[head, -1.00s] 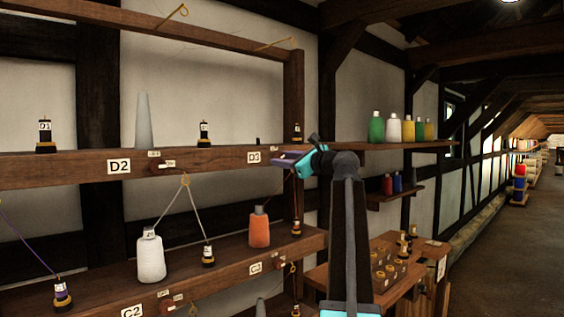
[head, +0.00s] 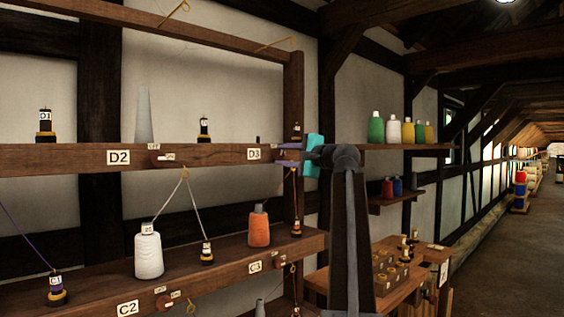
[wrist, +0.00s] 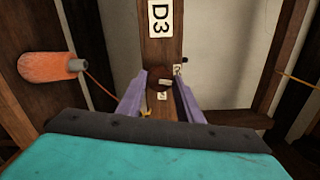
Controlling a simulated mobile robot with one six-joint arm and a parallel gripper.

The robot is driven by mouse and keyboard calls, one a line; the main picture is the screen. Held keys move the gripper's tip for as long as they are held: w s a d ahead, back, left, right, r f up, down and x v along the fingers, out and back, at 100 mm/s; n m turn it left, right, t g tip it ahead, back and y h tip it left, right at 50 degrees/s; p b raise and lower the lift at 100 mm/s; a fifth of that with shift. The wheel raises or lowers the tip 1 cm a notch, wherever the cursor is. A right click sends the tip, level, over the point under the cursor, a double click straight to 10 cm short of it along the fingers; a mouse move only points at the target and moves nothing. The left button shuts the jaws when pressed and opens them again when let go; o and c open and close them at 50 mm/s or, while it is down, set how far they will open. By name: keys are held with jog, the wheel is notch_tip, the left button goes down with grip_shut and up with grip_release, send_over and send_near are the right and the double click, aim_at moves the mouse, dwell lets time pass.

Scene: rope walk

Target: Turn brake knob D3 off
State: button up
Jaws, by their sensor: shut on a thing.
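Brake knob D3 (wrist: 154,84) is a round brown knob with a pale bar on the beam, below the D3 label (wrist: 159,19) in the wrist view. The bar runs sideways, its end to the right. One small plate (wrist: 178,70) is at the knob's upper right and another (wrist: 162,96) just below it; their words are too small to read. My gripper (wrist: 158,88) has its purple fingers on both sides of the knob, shut on it. In the head view my gripper (head: 288,155) is at the beam right of the D3 label (head: 254,154), hiding the knob.
Knob D2 (head: 157,159) is further left on the same beam. An orange cone (head: 259,228) and a white cone (head: 149,252) stand on the shelf below, with thread lines rising from bobbins. A right-hand shelf (head: 400,147) holds several bottle-shaped cones.

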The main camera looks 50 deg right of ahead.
jog(key=shift+r+n+b, duration=0.3)
jog(key=shift+n+b, duration=0.2)
jog(key=shift+n, duration=0.6)
jog(key=o, duration=1)
jog(key=shift+w+a+f, duration=0.1)
jog(key=shift+w, duration=0.1)
jog(key=shift+s, duration=0.1)
jog(key=shift+f, duration=0.1)
